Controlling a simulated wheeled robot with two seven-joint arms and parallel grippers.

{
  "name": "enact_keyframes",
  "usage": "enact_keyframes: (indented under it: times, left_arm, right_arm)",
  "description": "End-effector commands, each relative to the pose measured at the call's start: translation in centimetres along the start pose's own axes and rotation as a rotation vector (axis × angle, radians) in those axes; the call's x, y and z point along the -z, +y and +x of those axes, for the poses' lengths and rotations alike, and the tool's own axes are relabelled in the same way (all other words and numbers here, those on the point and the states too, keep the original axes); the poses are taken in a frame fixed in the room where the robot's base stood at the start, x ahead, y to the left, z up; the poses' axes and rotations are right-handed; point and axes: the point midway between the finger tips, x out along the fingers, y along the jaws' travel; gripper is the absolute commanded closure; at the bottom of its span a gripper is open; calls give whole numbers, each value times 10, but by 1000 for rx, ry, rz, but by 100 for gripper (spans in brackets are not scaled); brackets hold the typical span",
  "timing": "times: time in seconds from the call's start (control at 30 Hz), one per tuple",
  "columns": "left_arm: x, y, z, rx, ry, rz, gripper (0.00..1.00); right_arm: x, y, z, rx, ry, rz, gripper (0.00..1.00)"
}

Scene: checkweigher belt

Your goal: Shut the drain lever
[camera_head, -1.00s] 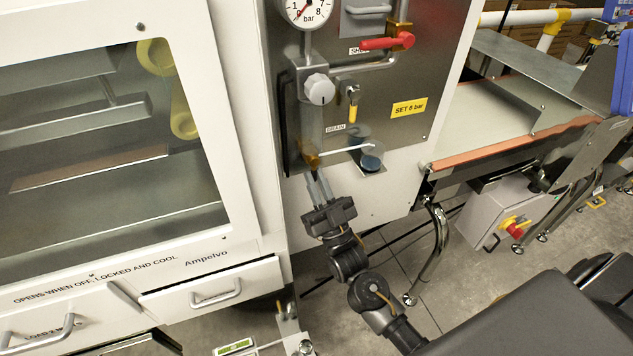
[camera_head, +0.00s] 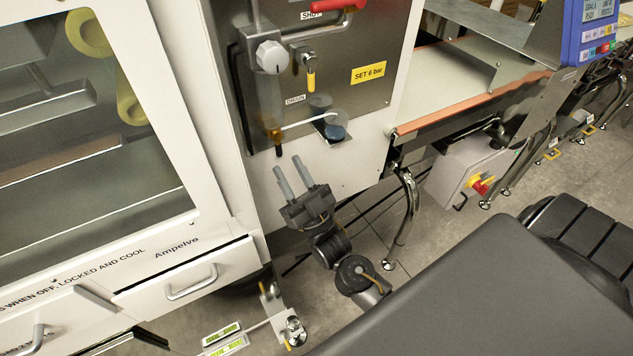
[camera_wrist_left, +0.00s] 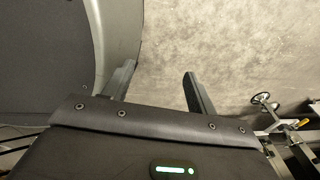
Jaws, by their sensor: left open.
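A yellow-handled lever (camera_head: 311,81) hangs pointing down on the steel panel (camera_head: 373,98), just above and right of the DRAIN label (camera_head: 295,99). Below and left of it, a clear bowl has an amber fitting (camera_head: 275,135) at its lower end. My left gripper (camera_wrist_left: 161,68) is open and empty over the floor in the left wrist view.
A white cabinet with a window and drawer (camera_head: 185,278) stands left. A conveyor belt (camera_head: 450,80) and grey control box (camera_head: 470,170) are right. Floor is open below.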

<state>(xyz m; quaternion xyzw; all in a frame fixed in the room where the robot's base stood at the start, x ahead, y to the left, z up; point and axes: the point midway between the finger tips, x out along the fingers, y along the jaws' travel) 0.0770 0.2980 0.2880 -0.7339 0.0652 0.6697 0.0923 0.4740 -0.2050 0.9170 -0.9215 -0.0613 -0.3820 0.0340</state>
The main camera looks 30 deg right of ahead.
Motion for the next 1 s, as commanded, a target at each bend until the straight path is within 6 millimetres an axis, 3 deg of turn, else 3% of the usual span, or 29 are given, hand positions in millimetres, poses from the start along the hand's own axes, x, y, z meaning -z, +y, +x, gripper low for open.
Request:
enact_keyframes:
  times: [0.1, 0.4, 0.6, 1.0]
  left_arm:
    - [1, -3, -14, 3, 3, 1, 43]
    - [-4, 8, -23, -12, -5, -3, 43]
    - [-1, 14, -24, -20, -1, -6, 43]
    - [3, 20, -24, -26, 5, -9, 43]
  right_arm:
    - [26, 0, -18, 0, -4, 0, 66]
    - [67, -1, -60, 1, -1, 0, 66]
    - [79, -2, -73, 1, 0, 0, 66]
    - [80, -2, -75, 0, 1, 0, 66]
